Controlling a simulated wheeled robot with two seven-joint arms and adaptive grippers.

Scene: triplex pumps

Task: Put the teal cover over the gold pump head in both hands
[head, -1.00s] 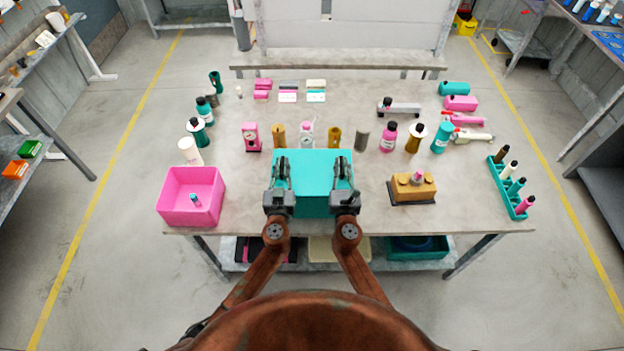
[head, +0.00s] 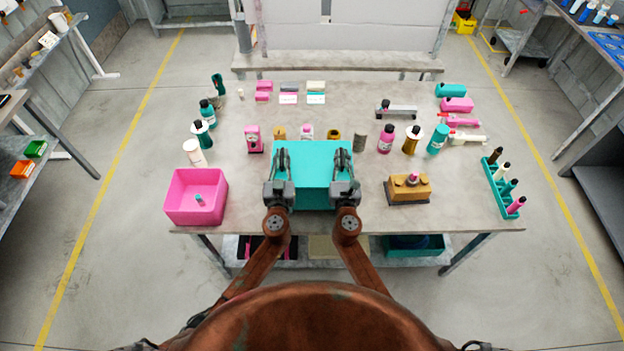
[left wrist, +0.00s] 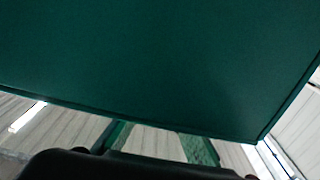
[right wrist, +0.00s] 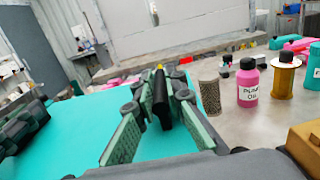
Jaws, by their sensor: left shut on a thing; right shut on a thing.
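The teal cover (head: 314,165) is a box shape in the middle of the head view, at the table's front edge. My left gripper (head: 282,162) is at its left side and my right gripper (head: 342,162) at its right. Both are shut on the cover. In the right wrist view, the fingers (right wrist: 155,120) close around a black handle (right wrist: 161,98) on the teal top (right wrist: 75,140). The left wrist view is mostly filled by a dark teal face (left wrist: 150,60); its fingers' grip is hidden. The gold pump head (head: 408,187), with a pink-and-white top piece, stands uncovered on a dark base to the right.
A pink bin (head: 195,197) holding a small bottle stands at front left. A teal rack (head: 503,190) of bottles is at the right. Bottles and a row of parts stand behind the cover. Table space between the cover and the pump head is clear.

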